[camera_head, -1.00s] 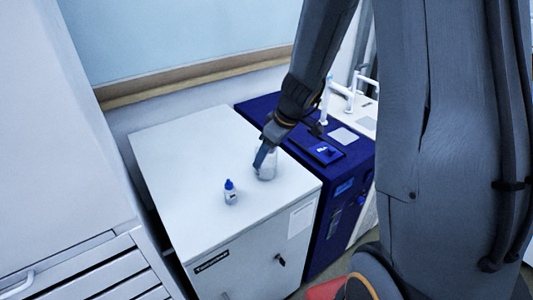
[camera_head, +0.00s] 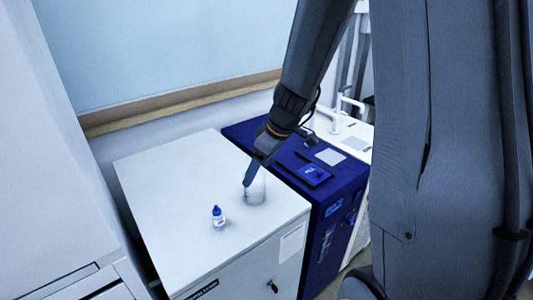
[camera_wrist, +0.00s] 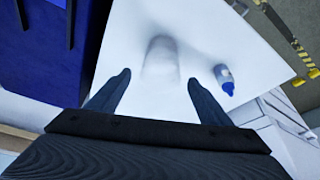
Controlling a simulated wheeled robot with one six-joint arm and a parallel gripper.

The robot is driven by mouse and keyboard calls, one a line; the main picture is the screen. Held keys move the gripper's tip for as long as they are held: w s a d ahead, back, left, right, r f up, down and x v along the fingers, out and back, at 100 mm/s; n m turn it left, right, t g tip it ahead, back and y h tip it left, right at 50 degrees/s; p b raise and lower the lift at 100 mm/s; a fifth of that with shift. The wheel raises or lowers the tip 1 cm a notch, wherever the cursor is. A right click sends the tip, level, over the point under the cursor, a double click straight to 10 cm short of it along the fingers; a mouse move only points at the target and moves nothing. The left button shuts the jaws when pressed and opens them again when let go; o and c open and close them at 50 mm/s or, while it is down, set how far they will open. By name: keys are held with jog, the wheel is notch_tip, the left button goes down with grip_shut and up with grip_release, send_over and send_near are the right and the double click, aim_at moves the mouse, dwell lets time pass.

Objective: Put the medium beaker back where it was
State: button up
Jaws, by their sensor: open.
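The beaker (camera_head: 256,191), clear and whitish, stands upright on the white cabinet top (camera_head: 180,185), near its right edge. In the wrist view the beaker (camera_wrist: 161,62) shows faintly, ahead of my gripper and between the lines of its two fingers. My gripper (camera_head: 249,180) is open, with its dark fingers spread apart (camera_wrist: 172,74). In the head view a finger overlaps the beaker's left upper side. I cannot tell whether it touches the glass.
A dark blue instrument (camera_head: 330,200) adjoins the cabinet's right side. The cabinet top's back left is clear.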

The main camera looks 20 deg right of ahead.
jog(key=b+v, duration=0.1)
jog(key=v, duration=0.6)
jog(key=s+a+f+m+g+h, duration=0.1)
jog(key=s+f+m, duration=0.2)
jog(key=s, duration=0.4)
jog(key=s+a+f+m+g+h, duration=0.1)
jog(key=s+a+f+m+h, duration=0.1)
jog(key=s+f+m, duration=0.2)
jog(key=s+m, duration=0.1)
jog(key=s, duration=0.2)
